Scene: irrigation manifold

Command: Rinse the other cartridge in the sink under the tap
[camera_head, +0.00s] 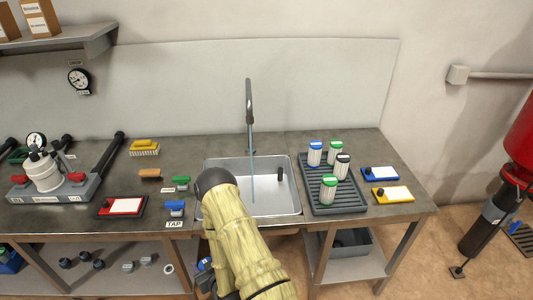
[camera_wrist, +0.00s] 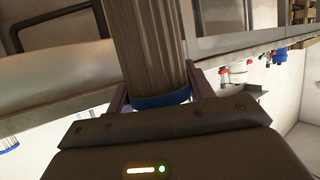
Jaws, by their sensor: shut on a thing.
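In the wrist view my gripper (camera_wrist: 160,92) is shut on a grey pleated cartridge (camera_wrist: 148,45) with a blue end cap (camera_wrist: 161,100). The cartridge's far end runs out of the frame. In the head view my arm hides most of the gripper, and I cannot make out the held cartridge for sure. The steel sink (camera_head: 275,208) is behind and right of my arm. The tap (camera_head: 249,100) stands over it, with a thin bluish stream falling into the basin. A dark upright piece (camera_head: 279,174) shows at the basin's back right.
Right of the sink, a dark ribbed tray (camera_head: 318,206) holds several white cartridges with blue, green and black caps. Blue (camera_head: 380,173) and yellow (camera_head: 392,194) plates lie beyond it. A blue lever (camera_head: 174,208) with a TAP label sits left of the sink, near a red plate (camera_head: 122,206).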

